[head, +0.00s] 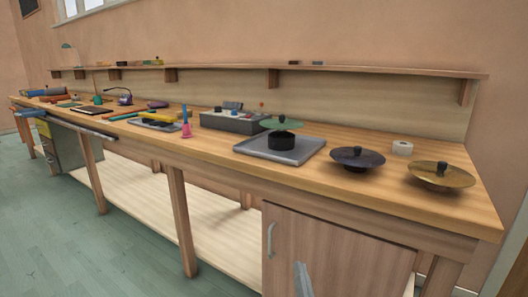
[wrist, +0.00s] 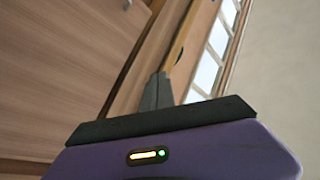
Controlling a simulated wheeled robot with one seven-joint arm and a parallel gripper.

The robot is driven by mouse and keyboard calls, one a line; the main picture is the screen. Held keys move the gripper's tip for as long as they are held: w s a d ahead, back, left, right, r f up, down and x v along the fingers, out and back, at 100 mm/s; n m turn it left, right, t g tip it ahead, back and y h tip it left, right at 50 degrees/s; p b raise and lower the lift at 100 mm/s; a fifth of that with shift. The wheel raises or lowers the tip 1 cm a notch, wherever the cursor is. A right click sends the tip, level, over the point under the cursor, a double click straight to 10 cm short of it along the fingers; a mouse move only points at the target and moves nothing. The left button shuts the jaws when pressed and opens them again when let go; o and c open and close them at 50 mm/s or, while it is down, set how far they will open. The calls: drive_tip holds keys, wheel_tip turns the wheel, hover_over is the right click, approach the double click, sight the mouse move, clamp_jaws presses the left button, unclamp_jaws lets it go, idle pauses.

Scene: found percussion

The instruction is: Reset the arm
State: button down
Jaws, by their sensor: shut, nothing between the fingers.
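My gripper (wrist: 160,80) shows in the wrist view with its dark fingers together and nothing between them. Its purple body with a small lit indicator fills the bottom of that view. The fingers point toward wooden panels and a bench edge, and touch nothing that I can see. In the head view only a grey piece, perhaps part of my arm, shows at the bottom edge in front of the cabinet door (head: 325,250); the rest of the arm is out of view.
Floor (head: 90,255) is clear at left.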

drive_tip(key=s+d+f+n+g+h, duration=0.15)
drive_tip(key=s+d, duration=0.25)
drive_tip(key=s, duration=1.2)
drive_tip(key=s+d+f+n+g, duration=0.1)
drive_tip(key=s+d+n+g, duration=0.2)
drive_tip(key=s, duration=1.2)
drive_tip(key=s+d+f+n+g, duration=0.15)
drive_tip(key=s+d, duration=0.25)
drive_tip(key=s, duration=1.2)
wheel_tip(320, 180, up, 21)
drive_tip(key=p, duration=2)
drive_tip(key=shift+d+r+g, duration=0.15)
drive_tip(key=shift+g, duration=0.25)
